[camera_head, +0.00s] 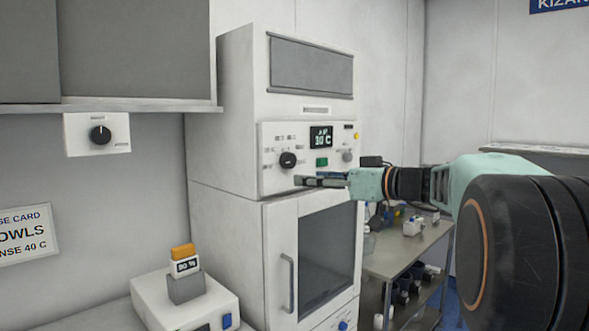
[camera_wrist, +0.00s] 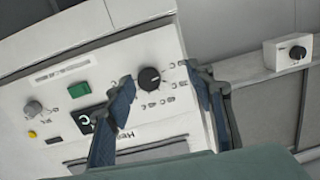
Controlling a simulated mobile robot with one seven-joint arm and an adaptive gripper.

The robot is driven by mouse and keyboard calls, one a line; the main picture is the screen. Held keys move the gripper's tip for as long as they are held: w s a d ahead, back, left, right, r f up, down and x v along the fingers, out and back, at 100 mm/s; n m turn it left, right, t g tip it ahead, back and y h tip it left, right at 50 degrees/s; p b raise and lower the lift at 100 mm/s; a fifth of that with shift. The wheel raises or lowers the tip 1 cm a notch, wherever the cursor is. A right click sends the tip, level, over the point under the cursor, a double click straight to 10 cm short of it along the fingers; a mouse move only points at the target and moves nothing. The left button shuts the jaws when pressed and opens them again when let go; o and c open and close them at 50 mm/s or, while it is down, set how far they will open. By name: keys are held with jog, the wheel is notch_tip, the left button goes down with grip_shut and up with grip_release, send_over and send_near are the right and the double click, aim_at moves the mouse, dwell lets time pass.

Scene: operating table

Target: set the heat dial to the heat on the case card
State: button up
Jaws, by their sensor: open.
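The warming cabinet's control panel (camera_head: 268,178) has a black dial (camera_head: 288,160), with small marks around it, left of a dark display (camera_head: 321,137) that seems to read 30 C. The case card (camera_head: 28,236) on the left wall is cut off by the picture edge; its lower line ends in 40 C. My gripper (camera_head: 303,181) is open and empty, in front of the panel, a little below and right of the dial. In the wrist view the dial (camera_wrist: 149,78) shows between the spread fingers, apart from both. A finger partly hides the display (camera_wrist: 87,121).
A green button (camera_head: 322,162) and a grey knob (camera_head: 347,156) sit on the same panel. A separate wall box with a black knob (camera_head: 100,135) is at the left. A white device (camera_head: 185,304) stands below it. A shelf cart (camera_head: 398,262) stands right of the cabinet.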

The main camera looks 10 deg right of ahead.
aim_at(291, 162)
jog(key=shift+t, duration=0.7)
jog(key=w+a+p, duration=0.1)
jog(key=w, duration=0.2)
jog(key=w+a+r+p, duration=0.1)
jog(key=w, duration=0.2)
jog(key=w+a+r, duration=0.1)
jog(key=w, duration=0.2)
jog(key=shift+w+a+r+p, duration=0.1)
jog(key=shift+r+p, duration=0.15)
jog(key=shift+p, duration=0.15)
jog(key=c, duration=1.2)
